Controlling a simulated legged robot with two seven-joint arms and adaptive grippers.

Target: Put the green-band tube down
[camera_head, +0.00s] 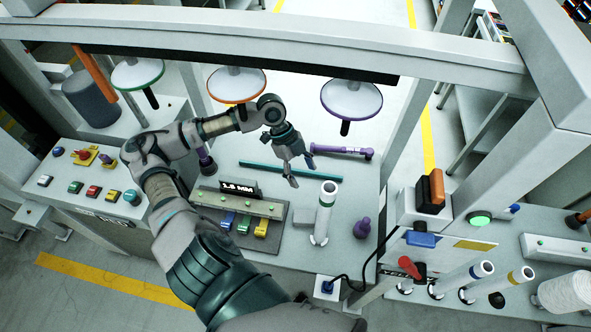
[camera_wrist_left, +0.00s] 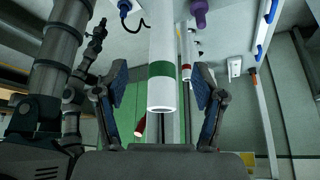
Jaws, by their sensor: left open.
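The green-band tube (camera_head: 324,215) stands upright on the bench in the head view, white with a dark band near its top. In the left wrist view the white tube (camera_wrist_left: 163,40) shows its green band between the fingers. My left gripper (camera_head: 300,173) is at the tube's upper end, just left of it in the head view. In the left wrist view my left gripper (camera_wrist_left: 160,100) is open, with a finger on each side of the tube and gaps visible between. My right gripper does not show.
A block with coloured tabs (camera_head: 240,207) and a size sign (camera_head: 239,188) lies left of the tube. A teal rod (camera_head: 262,167) and purple tool (camera_head: 340,150) lie behind. Blue-band (camera_head: 465,278) and yellow-band (camera_head: 505,282) tubes stand further right.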

